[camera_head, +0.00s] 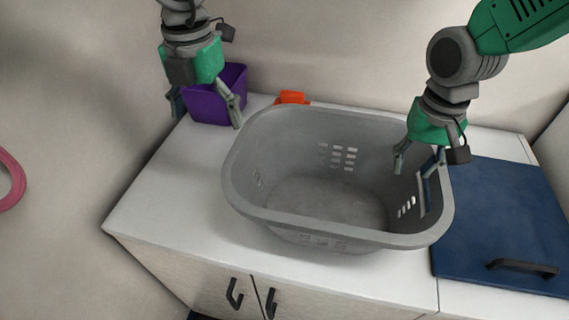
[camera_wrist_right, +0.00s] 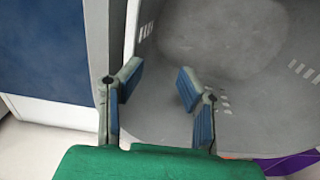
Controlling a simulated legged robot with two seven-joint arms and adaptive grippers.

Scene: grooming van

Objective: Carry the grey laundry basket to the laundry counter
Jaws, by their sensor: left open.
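The grey laundry basket (camera_head: 330,235) sits upright and empty on a white counter (camera_head: 165,195), with slotted holes in its walls. My left gripper (camera_head: 206,108) is open, in front of a purple bin and left of the basket's far left corner, apart from the rim. My right gripper (camera_head: 413,170) is open at the basket's right end. In the right wrist view its two fingers (camera_wrist_right: 160,80) are spread apart, one near the basket's wall (camera_wrist_right: 118,40) and the other over its inside. I cannot tell whether either touches the basket.
The purple bin (camera_head: 205,108) stands at the back left and an orange object (camera_head: 291,98) behind the basket. A dark blue panel with a black handle (camera_head: 522,268) lies to the right. Cabinet doors with dark handles (camera_head: 235,293) are below. The counter's front left is clear.

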